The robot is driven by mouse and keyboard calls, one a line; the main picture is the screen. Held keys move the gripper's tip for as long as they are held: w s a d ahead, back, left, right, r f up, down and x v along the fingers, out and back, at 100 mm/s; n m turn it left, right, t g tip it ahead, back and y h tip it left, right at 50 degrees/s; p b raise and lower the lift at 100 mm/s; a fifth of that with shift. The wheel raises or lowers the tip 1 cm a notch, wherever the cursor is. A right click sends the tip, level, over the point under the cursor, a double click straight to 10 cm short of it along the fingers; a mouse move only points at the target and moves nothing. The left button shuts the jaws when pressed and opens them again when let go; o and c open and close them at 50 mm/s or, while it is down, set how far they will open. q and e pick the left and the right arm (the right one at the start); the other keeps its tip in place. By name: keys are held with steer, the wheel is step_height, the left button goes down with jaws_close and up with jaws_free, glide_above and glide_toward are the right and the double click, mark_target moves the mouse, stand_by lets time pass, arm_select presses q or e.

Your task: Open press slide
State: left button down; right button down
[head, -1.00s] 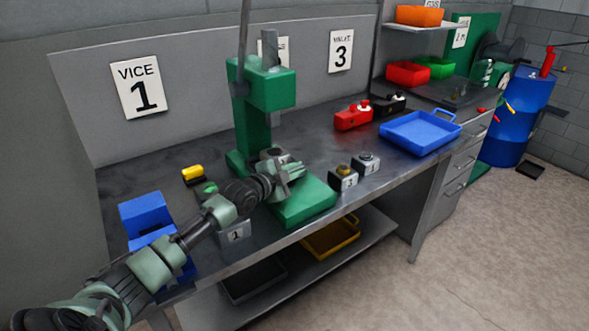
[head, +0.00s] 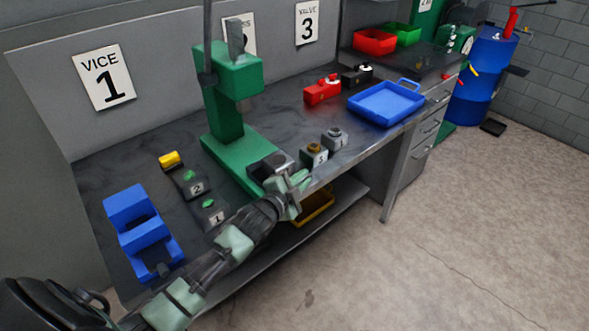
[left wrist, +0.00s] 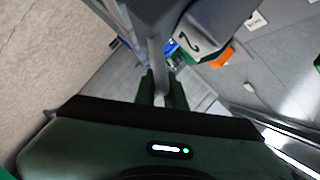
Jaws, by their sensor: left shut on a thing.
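The green press (head: 226,120) stands on the bench, with its long base (head: 232,160) reaching toward the front edge. A dark grey slide block (head: 264,165) sits at the front part of that base. My left gripper (head: 298,188) is at the front end of the slide and partly covers it. In the left wrist view, my left gripper (left wrist: 161,92) is shut on a thin grey bar (left wrist: 157,62), which appears to be the slide's handle. My right gripper is in neither view.
A blue vice (head: 140,225) is at the bench's left end. A blue tray (head: 386,102) and a red valve (head: 322,90) are to the right. The floor in front is clear.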

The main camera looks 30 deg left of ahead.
arm_select(q)
steer(key=shift+s+d, duration=0.1)
steer(key=shift+d, duration=0.1)
steer(key=c, duration=1.5)
jaws_free()
steer(key=b+v, duration=0.1)
steer(key=v, duration=0.6)
steer(key=shift+s+b, duration=0.3)
steer(key=shift+s, duration=0.1)
